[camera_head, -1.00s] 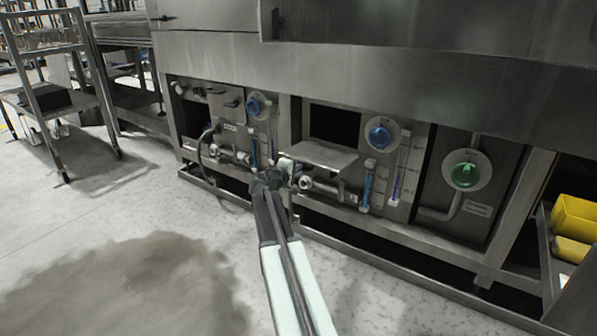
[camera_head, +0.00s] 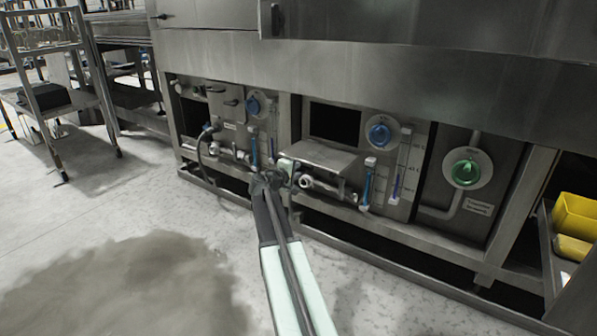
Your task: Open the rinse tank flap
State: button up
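The middle bay of the steel washer has a dark rectangular opening (camera_head: 335,123). Below it a flat metal flap (camera_head: 322,158) is swung down and sticks out towards me, nearly level. I take it for the rinse tank flap, but its label cannot be read. My gripper (camera_head: 272,178) is low in front of the machine, just below and beside the flap's front left corner. Whether it touches the flap cannot be told. The fingers are small and dark against the pipes, so their opening cannot be made out.
A blue knob (camera_head: 380,133) and a green knob (camera_head: 466,173) are to the right of the flap. A pipe valve (camera_head: 307,182) is just under it. A bottom frame rail runs along the machine. A yellow bin (camera_head: 577,218) stands far right. The floor at left is clear, with a wet patch (camera_head: 125,285).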

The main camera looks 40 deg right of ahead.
jog(key=p+v, duration=0.1)
jog(key=v, duration=0.6)
jog(key=shift+a, duration=0.35)
jog(key=shift+s+r, duration=0.1)
